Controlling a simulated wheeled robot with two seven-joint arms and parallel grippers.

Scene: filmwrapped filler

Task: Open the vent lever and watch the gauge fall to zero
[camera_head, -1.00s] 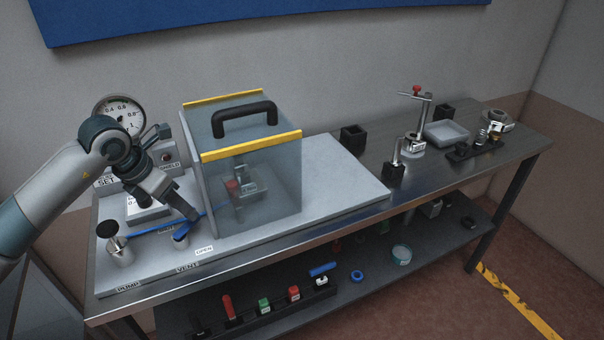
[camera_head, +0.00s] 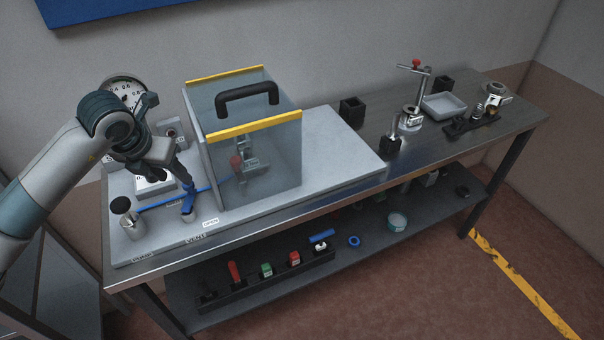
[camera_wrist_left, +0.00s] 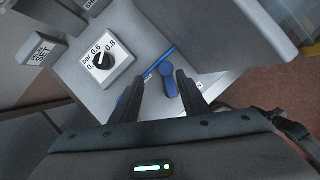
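The blue vent lever (camera_head: 188,206) stands on the grey base plate near the OPEN label (camera_head: 210,222). In the left wrist view the lever (camera_wrist_left: 168,80) shows between the two dark fingers. My left gripper (camera_head: 187,186) is open and is at the lever from above. In the left wrist view the gripper (camera_wrist_left: 164,92) has its fingers apart, one on each side of the lever; I cannot tell whether they touch it. The round gauge (camera_head: 119,86) is behind my left arm, which covers much of its dial; its needle cannot be read. My right gripper is not in view.
A clear chamber (camera_head: 262,165) with a black handle stands right of the lever. A metal cylinder (camera_head: 131,226) stands to its left. A dial knob (camera_wrist_left: 105,60) shows in the wrist view. Small fixtures and a tray (camera_head: 444,106) occupy the bench's right; the shelf below holds coloured items.

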